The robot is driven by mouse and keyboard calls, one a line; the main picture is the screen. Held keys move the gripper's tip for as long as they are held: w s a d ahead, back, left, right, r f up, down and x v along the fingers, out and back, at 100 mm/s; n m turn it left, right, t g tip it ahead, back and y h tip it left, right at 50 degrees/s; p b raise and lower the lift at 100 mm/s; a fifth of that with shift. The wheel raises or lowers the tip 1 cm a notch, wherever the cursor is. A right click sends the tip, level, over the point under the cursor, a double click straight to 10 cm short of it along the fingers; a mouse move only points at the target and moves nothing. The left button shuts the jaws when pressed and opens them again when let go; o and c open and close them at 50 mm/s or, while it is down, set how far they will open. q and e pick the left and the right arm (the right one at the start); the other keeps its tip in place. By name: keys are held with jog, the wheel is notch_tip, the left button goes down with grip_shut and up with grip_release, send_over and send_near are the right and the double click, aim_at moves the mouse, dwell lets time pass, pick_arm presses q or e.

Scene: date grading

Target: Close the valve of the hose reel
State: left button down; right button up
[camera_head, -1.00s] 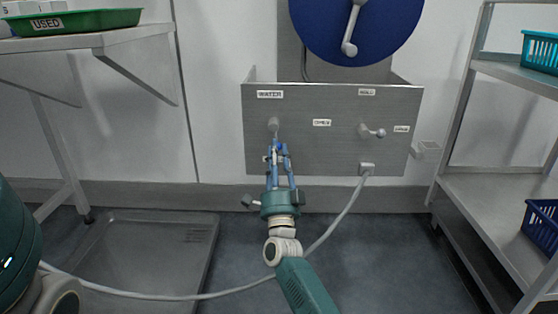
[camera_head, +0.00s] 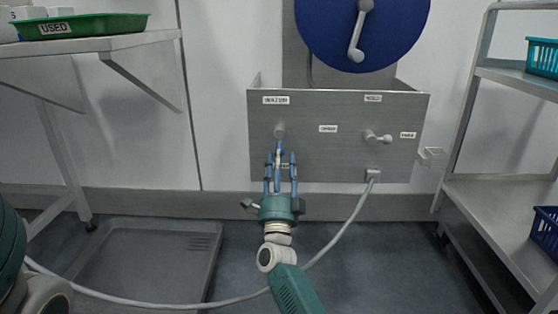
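The hose reel (camera_head: 325,25) is a blue disc with a grey crank at the top of the camera_head view. Below it is a grey metal panel (camera_head: 330,155) with small labels. A left valve (camera_head: 279,129) sticks out under a label that is hard to read now. A right valve (camera_head: 372,137) has its lever pointing right. My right gripper (camera_head: 281,158) is in front of the panel, just below the left valve, with its blue fingers spread apart. A narrow blue piece stands between the outer fingers; I cannot tell whether it is a lever or a finger. My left gripper is not in view.
A pale hose (camera_head: 345,228) runs from the panel's outlet (camera_head: 373,175) down across the floor to the left. A table with a green tray (camera_head: 85,27) stands at left, above a floor basin (camera_head: 150,255). A metal shelf (camera_head: 495,205) with baskets stands at right.

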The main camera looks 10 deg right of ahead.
jog(key=shift+a, duration=0.1)
jog(key=v, duration=0.7)
jog(key=shift+s, duration=0.3)
jog(key=shift+f, duration=0.1)
